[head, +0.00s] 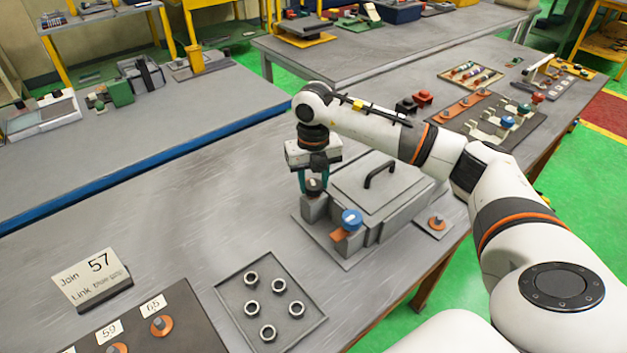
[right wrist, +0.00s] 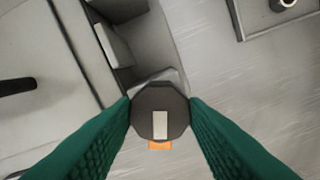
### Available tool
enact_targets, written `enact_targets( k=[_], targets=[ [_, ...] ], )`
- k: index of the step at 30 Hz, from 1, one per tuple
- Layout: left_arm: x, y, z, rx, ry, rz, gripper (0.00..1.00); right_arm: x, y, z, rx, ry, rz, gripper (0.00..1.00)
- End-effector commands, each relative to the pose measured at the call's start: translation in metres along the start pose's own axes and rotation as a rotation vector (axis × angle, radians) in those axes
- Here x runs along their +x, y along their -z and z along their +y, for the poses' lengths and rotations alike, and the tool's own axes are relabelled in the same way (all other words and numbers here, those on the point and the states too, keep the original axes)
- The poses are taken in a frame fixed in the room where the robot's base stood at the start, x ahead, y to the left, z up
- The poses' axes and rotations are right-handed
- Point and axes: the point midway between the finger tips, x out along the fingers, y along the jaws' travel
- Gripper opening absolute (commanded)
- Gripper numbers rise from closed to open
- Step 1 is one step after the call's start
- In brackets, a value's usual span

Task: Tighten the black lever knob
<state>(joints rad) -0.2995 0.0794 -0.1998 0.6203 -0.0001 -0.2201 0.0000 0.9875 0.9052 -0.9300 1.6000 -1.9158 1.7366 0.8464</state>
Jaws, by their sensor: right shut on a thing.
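A black knob (head: 314,186) sits on top of a grey post at the left side of a grey box fixture (head: 385,185). My right gripper (head: 315,190) points down over the post, its green fingers on either side of the knob. In the right wrist view the dark octagonal knob (right wrist: 160,110) with a pale rectangular mark lies between the fingertips, and the right gripper (right wrist: 160,112) is shut on it. A bit of orange (right wrist: 160,145) shows beside the knob. My left gripper is not in view.
A blue knob (head: 352,219) stands on the same fixture, in front and to the right. A tray of several metal rings (head: 225,290) and a "57" sign (head: 92,278) lie nearer on the table. The table left of the fixture (head: 200,200) is bare.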

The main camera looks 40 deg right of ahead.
Motion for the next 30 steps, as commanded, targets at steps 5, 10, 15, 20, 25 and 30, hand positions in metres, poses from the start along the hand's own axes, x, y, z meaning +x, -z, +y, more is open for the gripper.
enact_targets(
  k=[5, 10, 15, 20, 25, 30],
  targets=[
    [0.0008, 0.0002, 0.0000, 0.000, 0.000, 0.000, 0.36, -0.0064, 0.0039, 0.0007, 0.173, 0.006, 0.016, 0.17],
    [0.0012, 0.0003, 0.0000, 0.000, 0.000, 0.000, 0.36, -0.0066, 0.0040, 0.0005, 0.334, 0.008, 0.016, 0.17],
    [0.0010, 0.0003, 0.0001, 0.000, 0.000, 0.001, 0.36, -0.0066, 0.0038, 0.0004, 0.496, 0.009, 0.015, 0.17],
    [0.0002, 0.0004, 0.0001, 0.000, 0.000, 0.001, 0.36, -0.0067, 0.0038, 0.0004, 0.647, 0.010, 0.014, 0.17],
    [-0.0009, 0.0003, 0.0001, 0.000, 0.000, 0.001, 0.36, -0.0069, 0.0039, 0.0006, 0.798, 0.011, 0.014, 0.17],
    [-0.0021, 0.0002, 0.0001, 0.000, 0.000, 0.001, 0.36, -0.0070, 0.0039, 0.0007, 0.926, 0.012, 0.014, 0.17]
  ],
)
